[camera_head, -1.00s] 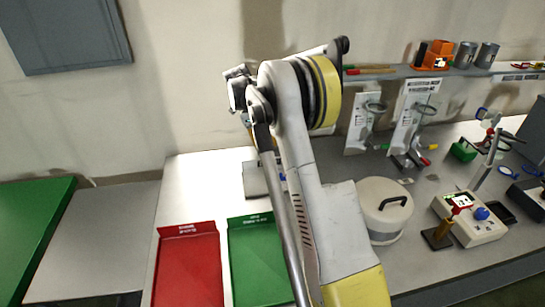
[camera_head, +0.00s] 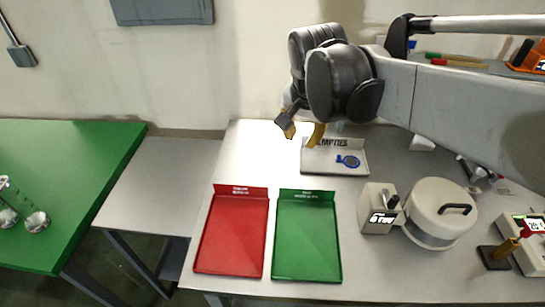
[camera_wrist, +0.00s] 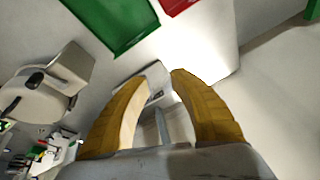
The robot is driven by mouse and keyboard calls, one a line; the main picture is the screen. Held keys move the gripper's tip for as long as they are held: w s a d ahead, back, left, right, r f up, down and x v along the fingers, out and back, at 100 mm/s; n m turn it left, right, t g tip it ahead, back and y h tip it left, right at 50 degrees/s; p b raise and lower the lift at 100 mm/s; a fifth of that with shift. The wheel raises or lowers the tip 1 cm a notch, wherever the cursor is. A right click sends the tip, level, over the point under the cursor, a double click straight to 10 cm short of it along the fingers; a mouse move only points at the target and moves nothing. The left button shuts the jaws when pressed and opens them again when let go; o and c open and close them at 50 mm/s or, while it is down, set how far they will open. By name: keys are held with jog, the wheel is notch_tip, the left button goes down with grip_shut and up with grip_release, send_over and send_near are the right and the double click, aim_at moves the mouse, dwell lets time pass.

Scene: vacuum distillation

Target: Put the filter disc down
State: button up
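A small blue round piece with a dark centre and a short tab (camera_head: 348,161), which looks like the filter disc, lies in the white tray marked EMPTIES (camera_head: 318,169) at the back of the bench. My gripper (camera_head: 302,138) is above and just left of that tray in the head view, pointing down. Its two yellow fingers are apart, and I see nothing held between them. In the wrist view my gripper (camera_wrist: 160,76) also shows a gap between its fingertips, with part of a pale tray behind. The blue piece cannot be made out there.
A red tray (camera_head: 233,268) and a green tray (camera_head: 306,270) stand at the front. A small grey device with a display (camera_head: 378,225) and a lidded round pot (camera_head: 438,228) stand to their right. A green table (camera_head: 60,225) is at far left. The bench's back left is clear.

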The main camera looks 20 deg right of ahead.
jog(key=s+a+f+n+t+y, duration=0.1)
jog(key=s+a+f+n+t, duration=0.2)
jog(key=s+a+n, duration=0.4)
jog(key=s+f+n, duration=0.1)
jog(key=s+n, duration=0.1)
jog(key=s, duration=0.1)
